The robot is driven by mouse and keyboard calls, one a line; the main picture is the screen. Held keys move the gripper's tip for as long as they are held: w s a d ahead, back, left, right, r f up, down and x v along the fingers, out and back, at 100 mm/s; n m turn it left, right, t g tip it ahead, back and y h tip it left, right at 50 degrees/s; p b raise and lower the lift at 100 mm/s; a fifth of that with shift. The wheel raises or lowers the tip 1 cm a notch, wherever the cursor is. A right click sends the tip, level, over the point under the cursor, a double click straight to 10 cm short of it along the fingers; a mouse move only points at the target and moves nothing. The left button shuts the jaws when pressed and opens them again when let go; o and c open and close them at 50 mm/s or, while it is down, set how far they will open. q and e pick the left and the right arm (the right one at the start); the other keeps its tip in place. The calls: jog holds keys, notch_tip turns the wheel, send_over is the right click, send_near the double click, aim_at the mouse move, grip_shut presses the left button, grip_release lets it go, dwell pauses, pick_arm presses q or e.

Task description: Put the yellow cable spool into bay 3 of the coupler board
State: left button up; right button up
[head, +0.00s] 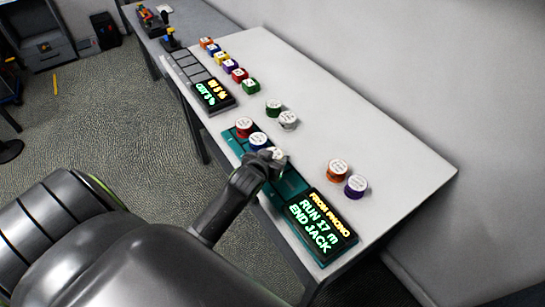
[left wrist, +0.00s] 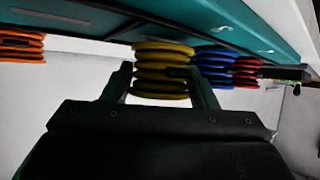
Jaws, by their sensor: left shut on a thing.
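The teal coupler board (head: 290,184) lies along the near edge of the white table. A red spool (head: 244,127) and a blue spool (head: 258,140) sit in its first two bays at the far end. My left gripper (head: 272,160) is shut on the yellow spool (left wrist: 163,70), at the third place, beside the blue one. In the head view only the spool's pale top (head: 278,154) shows clearly. In the left wrist view the spool is upright between the fingers, close to the board; I cannot tell whether it touches the bay floor. My right gripper is not in view.
A display (head: 320,222) at the board's near end reads "FROM PRONO RUN 17 m END JACK". Orange (head: 337,170) and purple (head: 356,186) spools stand right of the board. Green (head: 273,108) and white-topped (head: 289,120) spools stand behind it. Another board with a display (head: 213,95) lies farther back.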

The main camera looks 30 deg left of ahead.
pick_arm(q)
jog(key=shift+f, duration=0.25)
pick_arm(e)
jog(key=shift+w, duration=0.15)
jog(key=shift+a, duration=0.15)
pick_arm(q)
jog(key=shift+f, duration=0.15)
jog(key=o, duration=0.8)
jog(key=shift+c, duration=0.2)
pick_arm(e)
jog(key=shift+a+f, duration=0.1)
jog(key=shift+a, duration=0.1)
pick_arm(q)
jog(key=b+v, duration=0.1)
jog(key=v, duration=1.1)
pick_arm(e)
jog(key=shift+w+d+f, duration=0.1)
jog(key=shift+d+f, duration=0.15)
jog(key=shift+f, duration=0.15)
